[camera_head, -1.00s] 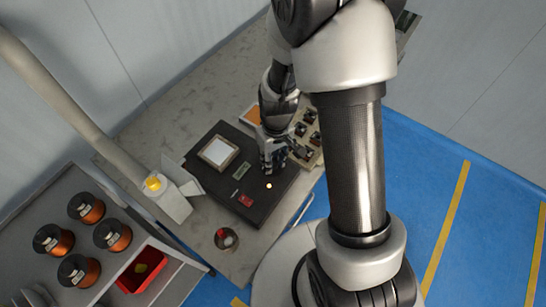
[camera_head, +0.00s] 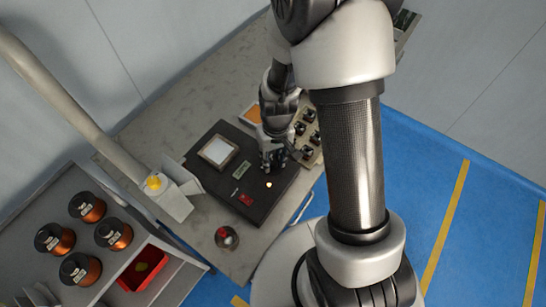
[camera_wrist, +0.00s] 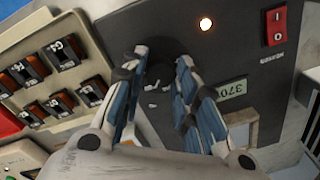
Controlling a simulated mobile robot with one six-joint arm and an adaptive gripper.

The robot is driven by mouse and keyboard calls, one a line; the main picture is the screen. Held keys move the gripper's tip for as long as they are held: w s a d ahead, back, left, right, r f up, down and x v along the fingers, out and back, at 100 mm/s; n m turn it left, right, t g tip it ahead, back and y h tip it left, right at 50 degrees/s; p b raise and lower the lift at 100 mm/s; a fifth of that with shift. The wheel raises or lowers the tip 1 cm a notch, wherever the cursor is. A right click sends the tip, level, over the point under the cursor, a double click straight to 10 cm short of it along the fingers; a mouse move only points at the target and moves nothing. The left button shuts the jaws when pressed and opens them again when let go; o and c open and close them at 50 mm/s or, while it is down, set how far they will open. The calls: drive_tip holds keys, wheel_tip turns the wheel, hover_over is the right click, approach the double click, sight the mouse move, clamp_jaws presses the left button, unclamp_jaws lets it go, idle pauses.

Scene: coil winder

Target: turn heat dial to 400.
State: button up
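The heat dial (camera_wrist: 159,71) is a dark round knob on the face of a black control box (camera_head: 219,202). In the wrist view it lies between the fingertips of my gripper (camera_wrist: 162,62), partly hidden by them. One finger is on each side of it; whether both press on it I cannot tell. A small green display (camera_wrist: 232,89) beside it reads 370. In the head view my gripper (camera_head: 272,161) is down at the right part of the box, and the dial is hidden.
A lit lamp (camera_wrist: 206,24) and a red rocker switch (camera_wrist: 277,25) are on the same panel. A beige panel with several dark switches (camera_wrist: 64,52) stands close beside the gripper. Wire spools (camera_head: 86,207) and a red bin (camera_head: 144,268) are on a cart at left.

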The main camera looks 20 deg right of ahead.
drive_tip(key=o, duration=0.3)
drive_tip(key=shift+o, duration=0.2)
wheel_tip(320, 180, up, 12)
drive_tip(key=shift+d, duration=0.25)
idle(0.6)
wheel_tip(320, 180, up, 11)
drive_tip(key=t, duration=0.2)
hover_over(275, 161)
drive_tip(key=s, duration=0.5)
drive_tip(key=s+r+t, duration=0.2)
drive_tip(key=s+r, duration=0.3)
drive_tip(key=s, duration=0.5)
drive_tip(key=shift+a+r+t+h, duration=0.3)
drive_tip(key=shift+r, duration=0.1)
